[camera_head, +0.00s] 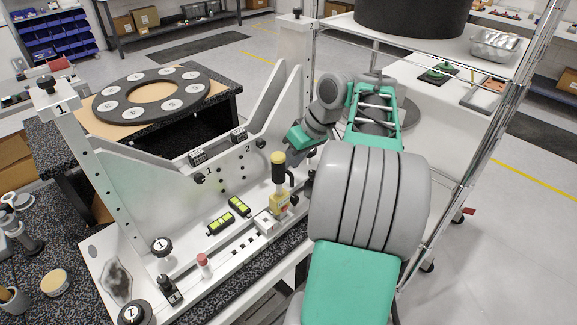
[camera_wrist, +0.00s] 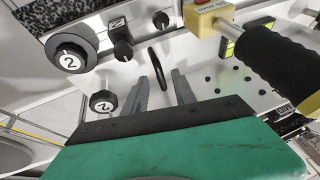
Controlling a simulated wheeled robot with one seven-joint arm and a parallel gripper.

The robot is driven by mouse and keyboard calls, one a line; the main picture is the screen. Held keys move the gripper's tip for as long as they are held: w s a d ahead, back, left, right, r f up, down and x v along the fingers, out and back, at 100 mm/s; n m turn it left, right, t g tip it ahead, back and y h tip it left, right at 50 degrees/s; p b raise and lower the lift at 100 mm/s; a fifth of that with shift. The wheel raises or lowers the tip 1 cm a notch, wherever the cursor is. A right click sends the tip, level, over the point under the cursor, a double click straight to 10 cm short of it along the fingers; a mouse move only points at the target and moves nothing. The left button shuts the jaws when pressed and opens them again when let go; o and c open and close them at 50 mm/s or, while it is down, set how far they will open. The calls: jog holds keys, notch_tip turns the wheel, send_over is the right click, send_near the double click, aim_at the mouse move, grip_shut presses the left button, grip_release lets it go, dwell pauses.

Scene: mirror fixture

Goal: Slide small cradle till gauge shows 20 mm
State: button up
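I cannot tell which part is the small cradle.
Black knobs marked 2 (camera_wrist: 70,58) and 2 (camera_wrist: 102,102) stand close left of my fingers. Two yellow-green indicators (camera_head: 220,223) lie on the fixture deck. A red-topped post (camera_head: 204,264) stands on the front rail. A wire shelf (camera_head: 470,60) stands to the right.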

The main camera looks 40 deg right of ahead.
jog(key=shift+w+a+f, duration=0.1)
jog(key=shift+f, duration=0.2)
jog(key=shift+c, duration=0.2)
grip_shut()
dwell(1.0)
